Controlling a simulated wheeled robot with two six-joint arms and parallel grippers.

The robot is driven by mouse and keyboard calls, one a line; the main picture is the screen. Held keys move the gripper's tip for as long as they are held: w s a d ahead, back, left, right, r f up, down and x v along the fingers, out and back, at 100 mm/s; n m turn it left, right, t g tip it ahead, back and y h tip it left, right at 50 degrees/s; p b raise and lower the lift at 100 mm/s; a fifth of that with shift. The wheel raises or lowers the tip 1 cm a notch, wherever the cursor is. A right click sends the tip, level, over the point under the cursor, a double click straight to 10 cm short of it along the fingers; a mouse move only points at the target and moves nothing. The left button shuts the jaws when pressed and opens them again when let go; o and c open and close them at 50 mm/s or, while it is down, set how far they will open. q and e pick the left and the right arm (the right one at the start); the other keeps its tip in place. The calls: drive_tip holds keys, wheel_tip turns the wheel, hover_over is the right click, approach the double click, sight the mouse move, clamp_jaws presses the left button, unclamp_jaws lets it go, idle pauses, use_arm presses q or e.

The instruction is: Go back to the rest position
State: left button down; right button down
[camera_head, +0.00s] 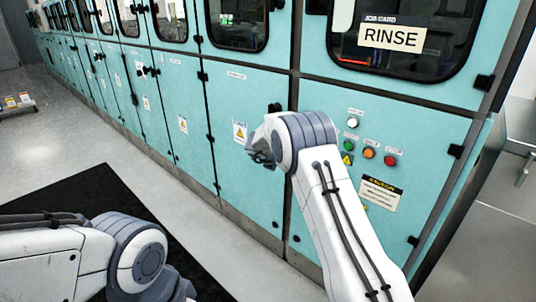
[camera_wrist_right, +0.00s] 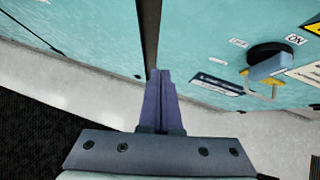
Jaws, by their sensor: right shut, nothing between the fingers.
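My right arm reaches up from the bottom of the head view, and its gripper (camera_head: 262,152) is in front of the teal cabinet doors. In the right wrist view the two fingers (camera_wrist_right: 160,78) are together, with nothing between them. They point toward the lower part of the teal cabinet front (camera_wrist_right: 100,40); I cannot tell the exact gap. My left arm (camera_head: 140,262) lies low at the left of the head view, and its gripper is out of the picture.
The teal cabinet row has a RINSE card (camera_head: 392,38) and a panel with coloured buttons (camera_head: 369,152). A black rotary switch (camera_wrist_right: 270,55) with an ON label shows in the wrist view. A black mat (camera_head: 105,195) lies on the grey floor (camera_head: 60,130), which is open at left.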

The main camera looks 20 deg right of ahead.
wheel_tip(320, 180, up, 6)
drive_tip(key=s+a+n+t+y, duration=0.1)
drive_tip(key=s+a+n+t, duration=0.15)
drive_tip(key=n, duration=0.85)
drive_tip(key=s+a+r+n+y, duration=0.1)
drive_tip(key=s+a+n+y, duration=0.45)
drive_tip(key=n, duration=0.85)
drive_tip(key=s+a+f+n+g, duration=0.1)
drive_tip(key=s+f+n+g, duration=0.2)
drive_tip(key=s+n, duration=0.95)
drive_tip(key=s+f+n+g, duration=0.25)
drive_tip(key=s+n, duration=0.45)
drive_tip(key=s, duration=1)
drive_tip(key=s+a+r+n+g, duration=0.2)
drive_tip(key=s+a+r+n, duration=0.15)
drive_tip(key=s+a, duration=0.35)
drive_tip(key=s+a+r+n+g, duration=0.1)
drive_tip(key=s+a+r+n, duration=0.25)
drive_tip(key=s+a, duration=0.35)
wheel_tip(320, 180, up, 15)
drive_tip(key=p, duration=1.6)
drive_tip(key=shift+w+y, duration=0.25)
drive_tip(key=shift+y, duration=0.1)
